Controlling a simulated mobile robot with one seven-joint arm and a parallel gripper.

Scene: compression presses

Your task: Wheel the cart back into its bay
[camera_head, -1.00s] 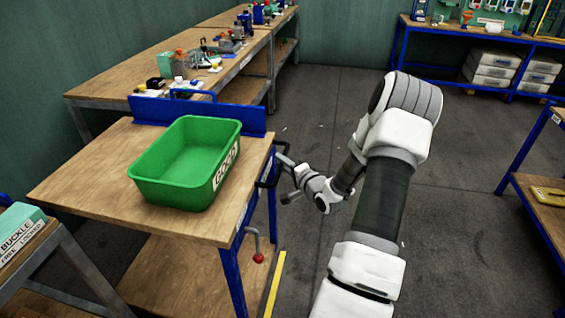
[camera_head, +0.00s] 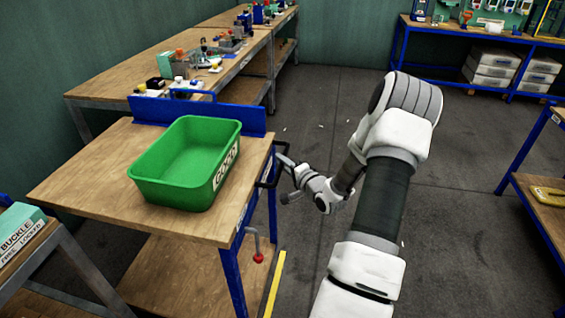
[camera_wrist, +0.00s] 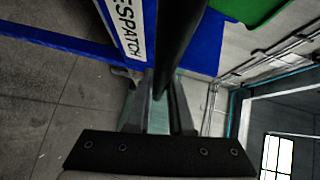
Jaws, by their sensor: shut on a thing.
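The cart (camera_head: 90,170) has a wooden top, a wooden lower shelf, blue legs and a raised blue plate along its far edge. A green bin (camera_head: 185,165) with a white label stands on its top. A black bar handle (camera_head: 263,182) juts from the cart's right side. My gripper (camera_head: 283,165) reaches it from the right and is shut on it. In the wrist view the dark handle (camera_wrist: 180,40) runs between my fingers (camera_wrist: 160,105), beside a blue cart part with a white label reading "ESPATCH", its start cut off. I cannot tell which marked area is the bay.
A yellow strip (camera_head: 273,285) lies by the cart's near right leg. A red-knobbed lever (camera_head: 257,257) hangs under the top. Long benches (camera_head: 130,75) line the left wall. A bench with a buckle box (camera_head: 20,230) is near left. Blue-framed shelving stands right.

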